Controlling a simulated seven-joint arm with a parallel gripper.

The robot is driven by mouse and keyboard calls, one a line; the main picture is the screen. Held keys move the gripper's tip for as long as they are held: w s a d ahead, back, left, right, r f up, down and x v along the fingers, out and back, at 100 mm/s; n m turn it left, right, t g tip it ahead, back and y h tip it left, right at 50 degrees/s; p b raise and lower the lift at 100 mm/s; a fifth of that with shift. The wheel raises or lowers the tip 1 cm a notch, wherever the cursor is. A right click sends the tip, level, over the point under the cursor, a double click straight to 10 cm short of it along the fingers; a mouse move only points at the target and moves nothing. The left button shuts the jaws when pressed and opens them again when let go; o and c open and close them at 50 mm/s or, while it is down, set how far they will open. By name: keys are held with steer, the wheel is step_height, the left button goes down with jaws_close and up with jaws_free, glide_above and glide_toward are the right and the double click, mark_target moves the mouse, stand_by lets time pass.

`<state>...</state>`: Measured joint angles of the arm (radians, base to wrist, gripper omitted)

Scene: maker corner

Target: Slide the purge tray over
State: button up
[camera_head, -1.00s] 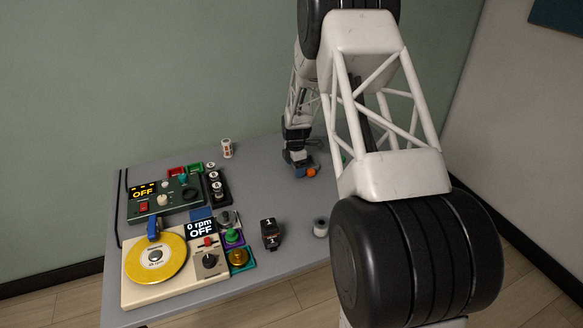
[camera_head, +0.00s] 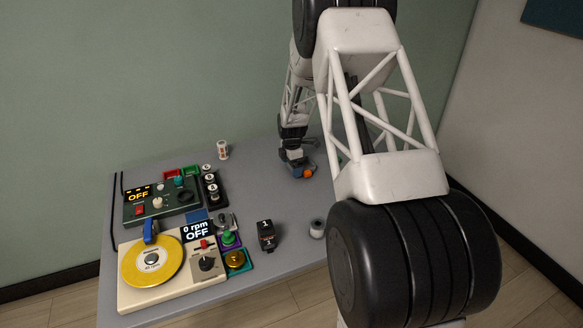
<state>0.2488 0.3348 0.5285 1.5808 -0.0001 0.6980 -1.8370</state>
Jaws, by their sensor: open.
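My gripper (camera_head: 298,170) is at the back of the grey table, pointing down, small in view. It is open, with a small orange and blue piece (camera_head: 308,174) at its tips; I cannot tell whether this piece is part of the gripper. No tray is plainly marked as the purge tray. Small coloured trays stand left of the gripper: a red one (camera_head: 172,174) and a green one (camera_head: 190,170) at the back, and a teal one (camera_head: 239,261) under a gold round part at the front. My arm hides the right part of the table.
A green control box (camera_head: 160,202) reading OFF and a cream turntable unit (camera_head: 205,287) with a yellow disc fill the left side. A black block (camera_head: 266,235) and a grey spool (camera_head: 317,228) stand at the front. The table's middle is clear.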

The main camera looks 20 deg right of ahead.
steer(key=shift+r, duration=3.35)
steer(key=shift+r, duration=0.1)
steer(key=shift+s+a+r, duration=0.15)
steer(key=shift+r, duration=0.1)
steer(key=s+a+r+m+t, duration=0.1)
steer(key=s+a+r+m, duration=0.45)
steer(key=s+r, duration=0.55)
steer(key=s+a+r+m, duration=0.4)
steer(key=s+a+r, duration=0.3)
steer(key=s+r, duration=0.45)
steer(key=s+a+r+m, duration=0.1)
steer(key=s+a+m, duration=0.1)
steer(key=s, duration=0.7)
steer(key=s+a+r+m+t, duration=0.1)
steer(key=s+a+m, duration=0.2)
steer(key=s, duration=0.7)
steer(key=s+a+r+m, duration=0.2)
steer(key=s+m, duration=0.2)
steer(key=s, duration=0.6)
steer(key=shift+a+t, duration=0.2)
steer(key=shift+t, duration=0.1)
